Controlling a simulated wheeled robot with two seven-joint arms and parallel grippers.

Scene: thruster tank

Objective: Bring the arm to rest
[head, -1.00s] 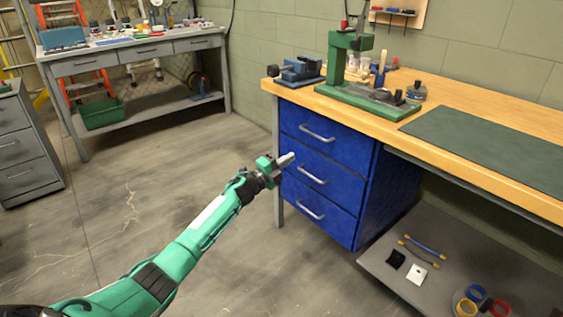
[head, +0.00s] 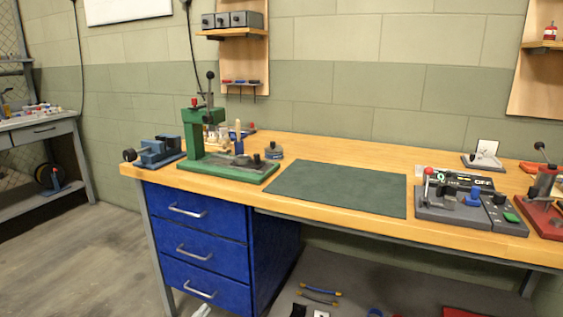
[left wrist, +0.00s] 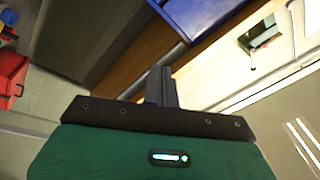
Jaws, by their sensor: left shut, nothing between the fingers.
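My left gripper (left wrist: 161,86) shows in the left wrist view with its dark fingers together and nothing between them. Only a pale tip of it (head: 201,310) shows in the head view, at the bottom edge in front of the blue drawers. It is apart from the bench and holds nothing. The rest of the left arm is out of the head view. My right gripper is in neither view.
The wooden workbench (head: 330,149) carries a green press (head: 196,138), a blue vise (head: 155,151), a dark green mat (head: 340,187) and a grey control fixture (head: 465,212). Blue drawers (head: 195,245) stand below. Open floor (head: 90,250) lies at the left.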

